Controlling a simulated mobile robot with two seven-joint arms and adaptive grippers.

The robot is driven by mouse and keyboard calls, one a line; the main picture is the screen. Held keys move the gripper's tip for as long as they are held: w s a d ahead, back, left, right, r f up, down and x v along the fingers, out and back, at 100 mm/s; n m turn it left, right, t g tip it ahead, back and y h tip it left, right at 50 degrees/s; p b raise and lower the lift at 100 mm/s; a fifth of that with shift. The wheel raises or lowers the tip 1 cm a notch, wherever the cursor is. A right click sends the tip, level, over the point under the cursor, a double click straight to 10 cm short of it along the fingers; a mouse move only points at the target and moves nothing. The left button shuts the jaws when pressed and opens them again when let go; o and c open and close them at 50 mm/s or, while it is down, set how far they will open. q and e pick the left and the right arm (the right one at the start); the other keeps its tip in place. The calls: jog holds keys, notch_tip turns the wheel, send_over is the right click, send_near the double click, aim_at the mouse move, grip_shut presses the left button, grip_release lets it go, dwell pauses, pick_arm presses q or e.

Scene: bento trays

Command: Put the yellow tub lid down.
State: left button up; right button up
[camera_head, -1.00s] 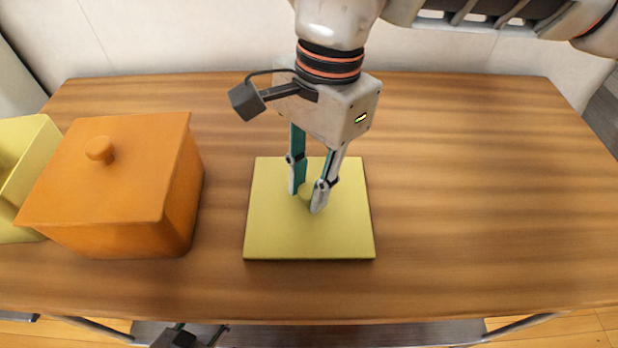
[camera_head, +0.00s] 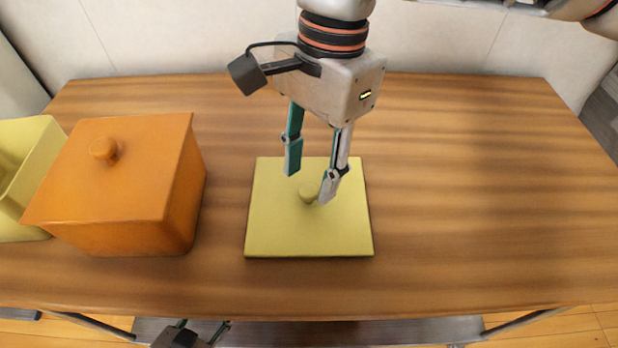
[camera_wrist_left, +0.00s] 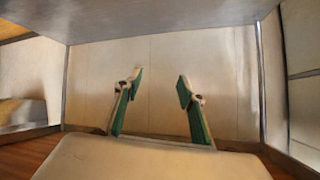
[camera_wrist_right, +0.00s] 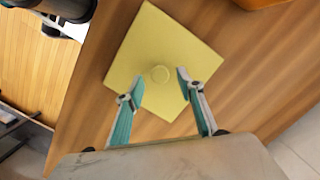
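The yellow tub lid (camera_head: 270,225) lies flat on the wooden table, its round knob (camera_head: 307,194) facing up. It also shows in the right wrist view (camera_wrist_right: 150,50), with the knob just beyond the fingertips. My right gripper (camera_head: 309,185) is open and empty above the lid, its fingers spread on either side of the knob and apart from it. The right wrist view shows the gap between the fingertips (camera_wrist_right: 159,88) too. My left gripper (camera_wrist_left: 158,83) is open and empty, low at the table's front edge, below the tabletop.
An orange tub with an orange knobbed lid (camera_head: 120,190) stands left of the yellow lid. An open yellow tub (camera_head: 40,165) stands at the far left, beside the orange one. The table (camera_head: 480,200) is clear to the right of the lid.

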notch_tip(320, 180, up, 10)
jog(key=d+p, duration=0.1)
jog(key=shift+w+f, duration=0.25)
jog(key=shift+w, duration=0.2)
